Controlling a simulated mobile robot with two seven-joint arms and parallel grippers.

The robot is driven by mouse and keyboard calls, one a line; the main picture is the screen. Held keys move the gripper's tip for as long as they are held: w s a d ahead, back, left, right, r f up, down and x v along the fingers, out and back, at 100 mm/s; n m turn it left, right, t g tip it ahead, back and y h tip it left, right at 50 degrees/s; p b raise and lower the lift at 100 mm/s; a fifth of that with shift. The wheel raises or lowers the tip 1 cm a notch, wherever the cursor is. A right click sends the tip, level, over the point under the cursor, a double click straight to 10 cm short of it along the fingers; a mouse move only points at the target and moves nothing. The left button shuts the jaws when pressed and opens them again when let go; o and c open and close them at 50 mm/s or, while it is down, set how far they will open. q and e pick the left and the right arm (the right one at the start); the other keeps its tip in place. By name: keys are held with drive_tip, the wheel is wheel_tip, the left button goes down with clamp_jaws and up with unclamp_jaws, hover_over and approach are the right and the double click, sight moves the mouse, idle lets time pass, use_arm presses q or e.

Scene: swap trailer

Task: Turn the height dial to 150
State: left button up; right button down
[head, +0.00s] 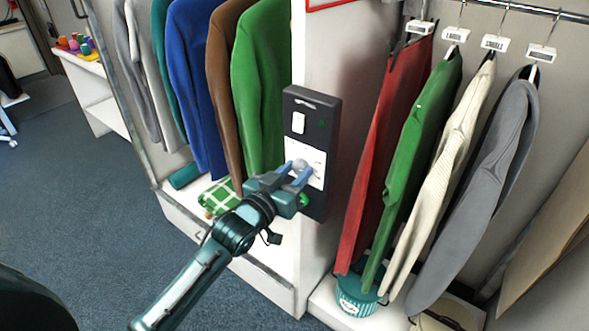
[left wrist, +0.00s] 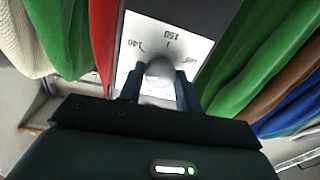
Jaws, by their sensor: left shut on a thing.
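A dark control panel (head: 314,108) stands upright on the end of the white wall between the two clothes racks. In the left wrist view the knob (left wrist: 160,72) sits in front of the scale (left wrist: 196,50), with 140 at left, 150 at top middle and a partly readable number at right. My left gripper (head: 294,174) is shut on the knob, one finger on each side in the left wrist view (left wrist: 159,90). The knob's pointer cannot be made out. My right gripper is not in view.
A green button (head: 304,200) is low on the panel beside the gripper. Hanging clothes, including a green one (head: 262,85) and a red one (head: 385,150), flank the panel closely. A teal tub (head: 356,300) stands below. The carpet (head: 85,190) at left is clear.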

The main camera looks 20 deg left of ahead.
use_arm(q)
drive_tip(key=m+p, duration=0.1)
drive_tip(key=m, duration=0.3)
drive_tip(key=shift+m, duration=0.4)
drive_tip(key=m, duration=0.5)
drive_tip(key=shift+m+h+p, duration=0.3)
drive_tip(key=shift+m+p, duration=0.1)
drive_tip(key=m, duration=0.5)
drive_tip(key=shift+a+m, duration=0.1)
drive_tip(key=shift+m, duration=0.3)
drive_tip(key=shift+m+h, duration=0.5)
drive_tip(key=shift+m, duration=2.2)
drive_tip(key=o, duration=1)
